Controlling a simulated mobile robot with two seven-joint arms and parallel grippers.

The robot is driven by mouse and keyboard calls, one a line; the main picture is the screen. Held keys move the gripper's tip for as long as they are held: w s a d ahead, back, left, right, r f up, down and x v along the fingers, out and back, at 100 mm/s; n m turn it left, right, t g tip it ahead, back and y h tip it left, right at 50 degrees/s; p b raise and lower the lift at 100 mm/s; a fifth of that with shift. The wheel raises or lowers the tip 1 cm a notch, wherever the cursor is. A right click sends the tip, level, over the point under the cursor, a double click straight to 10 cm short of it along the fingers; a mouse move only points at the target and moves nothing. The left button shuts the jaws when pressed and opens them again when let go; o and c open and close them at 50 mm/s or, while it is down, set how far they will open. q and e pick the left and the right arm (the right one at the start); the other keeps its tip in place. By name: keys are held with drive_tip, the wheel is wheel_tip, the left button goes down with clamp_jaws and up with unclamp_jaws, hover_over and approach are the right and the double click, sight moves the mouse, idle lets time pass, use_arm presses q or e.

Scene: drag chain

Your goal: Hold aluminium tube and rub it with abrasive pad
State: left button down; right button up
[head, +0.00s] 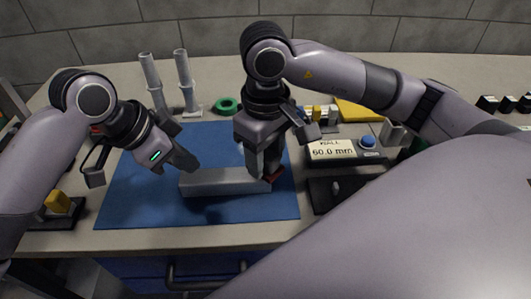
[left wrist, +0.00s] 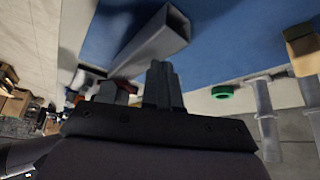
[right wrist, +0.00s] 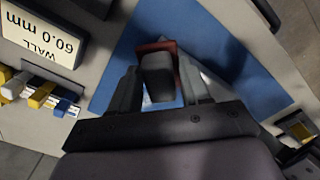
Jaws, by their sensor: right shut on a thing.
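The aluminium tube (head: 225,183) is a light grey square bar lying on the blue mat. Its hollow end faces the left wrist camera, where the tube (left wrist: 150,48) lies beyond the fingertips. My left gripper (head: 190,164) is just above and behind the tube's left part. Its fingers (left wrist: 162,68) look closed together with nothing between them. My right gripper (head: 265,172) is down at the tube's right end, shut on the abrasive pad. The pad's dark grey block sits between the fingers, and its reddish part (right wrist: 157,47) shows past it. The tube's right end is partly hidden.
The blue mat (head: 140,195) has bare room left of the tube. Two grey stands (head: 150,75) and a green ring (head: 228,105) are behind it. A gauge reading 60.0 mm (head: 335,152) is at the right, with a dark tray (head: 325,198) in front.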

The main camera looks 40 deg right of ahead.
sight(245, 173)
use_arm(q)
drive_tip(key=shift+f+b, duration=0.3)
drive_tip(key=shift+f, duration=0.6)
use_arm(e)
drive_tip(key=shift+f, duration=0.3)
idle(1.0)
drive_tip(key=shift+f, duration=0.2)
idle(0.4)
drive_tip(key=shift+w+a+r, duration=0.1)
drive_tip(key=shift+w+a, duration=0.45)
drive_tip(key=shift+a, duration=0.3)
drive_tip(key=shift+w+a, duration=0.5)
drive_tip(key=shift+a, duration=0.35)
drive_tip(key=shift+s+d, duration=0.55)
drive_tip(key=shift+d, duration=0.3)
drive_tip(key=shift+s+d, duration=0.55)
drive_tip(key=shift+d, duration=0.3)
drive_tip(key=shift+w+a, duration=0.1)
drive_tip(key=shift+a, duration=0.05)
drive_tip(key=shift+w+a, duration=0.5)
drive_tip(key=shift+a, duration=0.3)
drive_tip(key=shift+w+a, duration=0.5)
drive_tip(key=shift+a, duration=0.25)
drive_tip(key=shift+d, duration=0.1)
drive_tip(key=shift+s+d, duration=0.55)
drive_tip(key=shift+d, duration=0.25)
drive_tip(key=shift+s+d, duration=0.55)
drive_tip(key=shift+d, duration=0.25)
